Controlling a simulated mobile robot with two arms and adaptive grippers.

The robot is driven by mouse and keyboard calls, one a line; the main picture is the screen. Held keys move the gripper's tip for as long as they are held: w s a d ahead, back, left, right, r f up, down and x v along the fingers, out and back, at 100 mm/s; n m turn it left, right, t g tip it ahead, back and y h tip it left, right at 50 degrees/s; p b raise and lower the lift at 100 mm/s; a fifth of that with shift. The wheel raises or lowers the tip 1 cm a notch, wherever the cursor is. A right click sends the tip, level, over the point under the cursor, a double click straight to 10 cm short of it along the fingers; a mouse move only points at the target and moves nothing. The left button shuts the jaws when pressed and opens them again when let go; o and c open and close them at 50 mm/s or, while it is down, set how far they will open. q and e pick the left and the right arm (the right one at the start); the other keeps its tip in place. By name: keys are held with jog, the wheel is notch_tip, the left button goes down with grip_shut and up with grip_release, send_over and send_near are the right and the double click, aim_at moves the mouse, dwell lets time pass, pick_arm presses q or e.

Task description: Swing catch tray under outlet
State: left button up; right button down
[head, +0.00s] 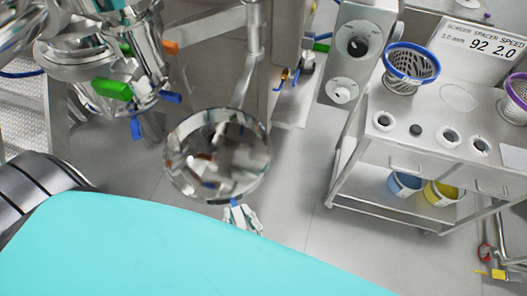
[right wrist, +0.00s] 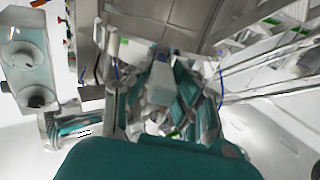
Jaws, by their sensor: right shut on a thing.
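The catch tray (head: 217,135) is a round, shiny steel dish near the middle of the head view. A bracket from an upright steel post (head: 253,40) carries it. My right gripper (head: 241,216) is at the tray's near edge, shut on its small blue-marked handle (head: 234,202). In the right wrist view, my gripper (right wrist: 162,95) shows below a large steel surface, with a blue piece between the fingers. The steel mill body (head: 125,45), with green, orange and blue clamp handles, is at upper left, apart from the tray. I cannot make out its outlet clearly. My left gripper is not in view.
A steel cart (head: 395,155) stands at right, with a blue-rimmed screen basket (head: 410,65) and blue and yellow buckets on its lower shelf. A grey control box (head: 358,45) with knobs stands behind. Bare floor (head: 300,190) lies between tray and cart.

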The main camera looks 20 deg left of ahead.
jog(key=shift+s+a, duration=0.2)
jog(key=shift+a, duration=0.35)
jog(key=c, duration=1.2)
grip_release()
jog(key=shift+o, duration=0.2)
jog(key=v, duration=1.2)
jog(key=shift+s+a, duration=0.1)
